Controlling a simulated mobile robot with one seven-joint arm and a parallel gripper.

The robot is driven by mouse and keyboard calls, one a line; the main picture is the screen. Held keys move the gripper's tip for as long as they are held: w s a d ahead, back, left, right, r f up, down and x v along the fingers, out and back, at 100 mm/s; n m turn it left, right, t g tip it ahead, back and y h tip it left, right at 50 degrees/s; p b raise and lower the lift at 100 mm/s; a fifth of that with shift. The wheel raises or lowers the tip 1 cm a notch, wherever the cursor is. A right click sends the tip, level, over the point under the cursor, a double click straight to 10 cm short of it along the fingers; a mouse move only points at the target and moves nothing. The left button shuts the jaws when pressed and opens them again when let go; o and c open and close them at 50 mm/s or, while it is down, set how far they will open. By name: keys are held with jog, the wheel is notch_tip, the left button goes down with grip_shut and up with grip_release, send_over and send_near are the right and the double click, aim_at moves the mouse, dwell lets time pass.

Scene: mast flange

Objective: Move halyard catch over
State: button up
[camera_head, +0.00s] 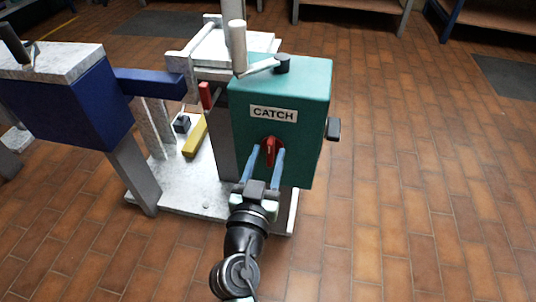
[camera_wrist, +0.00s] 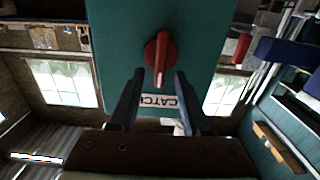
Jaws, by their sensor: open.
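The halyard catch is a red knob (camera_head: 269,150) on the front of a teal box (camera_head: 305,120), below a white label (camera_head: 273,114) reading CATCH. In the wrist view the red knob (camera_wrist: 160,56) shows a pale line on its handle, and the label (camera_wrist: 158,101) appears upside down. My gripper (camera_head: 265,155) is open in front of the box, with one blue finger on each side of the knob. In the wrist view the two dark fingers (camera_wrist: 157,85) are apart, with the knob's handle end near the gap between their tips. Contact cannot be told.
A blue box (camera_head: 75,105) with an arm stands left of the teal box. A red handle (camera_head: 206,96), a yellow bar (camera_head: 195,136) and a white base plate (camera_head: 180,185) are close by. A grey post (camera_head: 237,45) rises behind. The tiled floor (camera_head: 430,190) at right is clear.

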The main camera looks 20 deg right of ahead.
jog(key=shift+w+d, duration=0.3)
jog(key=shift+w, duration=0.05)
grip_shut()
